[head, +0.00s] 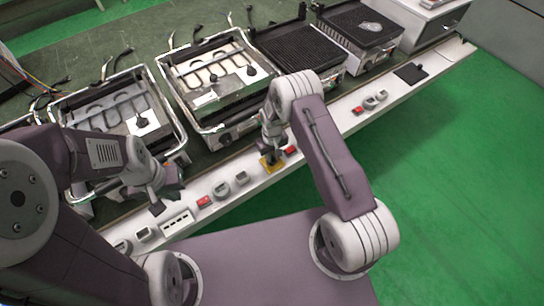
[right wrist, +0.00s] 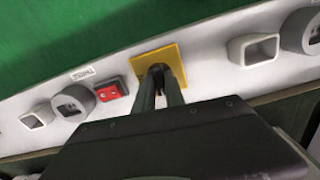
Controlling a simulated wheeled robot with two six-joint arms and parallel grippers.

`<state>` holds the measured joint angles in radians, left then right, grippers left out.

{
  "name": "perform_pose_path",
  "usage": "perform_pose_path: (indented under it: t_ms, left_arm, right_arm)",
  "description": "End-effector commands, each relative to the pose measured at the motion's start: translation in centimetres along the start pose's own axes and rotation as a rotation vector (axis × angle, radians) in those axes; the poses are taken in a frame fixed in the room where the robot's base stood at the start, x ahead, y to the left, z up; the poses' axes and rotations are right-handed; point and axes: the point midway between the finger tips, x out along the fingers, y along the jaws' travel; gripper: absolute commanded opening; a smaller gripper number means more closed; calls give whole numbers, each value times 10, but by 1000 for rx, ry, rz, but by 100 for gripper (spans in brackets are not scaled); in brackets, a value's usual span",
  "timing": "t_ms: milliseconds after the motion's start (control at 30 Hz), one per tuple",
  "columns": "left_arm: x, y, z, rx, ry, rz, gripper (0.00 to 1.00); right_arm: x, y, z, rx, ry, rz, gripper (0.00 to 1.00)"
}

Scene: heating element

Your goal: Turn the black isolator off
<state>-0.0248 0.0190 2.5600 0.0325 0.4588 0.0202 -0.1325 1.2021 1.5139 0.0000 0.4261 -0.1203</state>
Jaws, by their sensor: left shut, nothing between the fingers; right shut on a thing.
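A yellow square plate (head: 278,165) is mounted on the long white rail, below my right gripper (head: 269,152). The same plate shows in the right wrist view (right wrist: 177,54). My right gripper's fingertips (right wrist: 157,70) are together over the middle of this plate and shut on the black isolator's knob, which the fingers hide almost wholly. Its turned angle cannot be seen. My left gripper (head: 157,206) is shut and empty over the rail at the left, near a white socket block (head: 177,222).
Red switches (head: 204,201) and grey sockets (head: 222,189) line the rail (head: 330,128). A red switch (right wrist: 114,89) sits just left of the plate in the right wrist view, and a grey square socket (right wrist: 254,50) to its right. Metal-framed heating units (head: 215,80) stand behind the rail.

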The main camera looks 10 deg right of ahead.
Motion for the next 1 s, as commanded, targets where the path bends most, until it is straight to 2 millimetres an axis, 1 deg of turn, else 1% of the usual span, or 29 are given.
perform_pose_path:
  t_ms: [300, 800, 833, 867, 900, 1000]
  left_arm:
    - [1, 0, 0, 0, 0, 0, 0]
    - [1, 0, 0, 0, 0, 0, 0]
    - [1, 0, 0, 0, 0, 0, 0]
    - [1, 0, 0, 0, 0, 0, 0]
    - [1, 0, 0, 0, 0, 0, 0]
    - [1, 0, 0, 0, 0, 0, 0]
  right_arm:
    - [-1, 0, -1, -95, 2, 0, 0]
    - [-1, 0, -1, -114, 3, 1, 0]
    - [-1, 0, -1, -114, 3, 1, 17]
    - [-1, 0, -1, -114, 3, 1, 26]
    - [-1, 0, -1, -113, 3, 1, 36]
    - [-1, 0, -1, -112, 2, 1, 36]
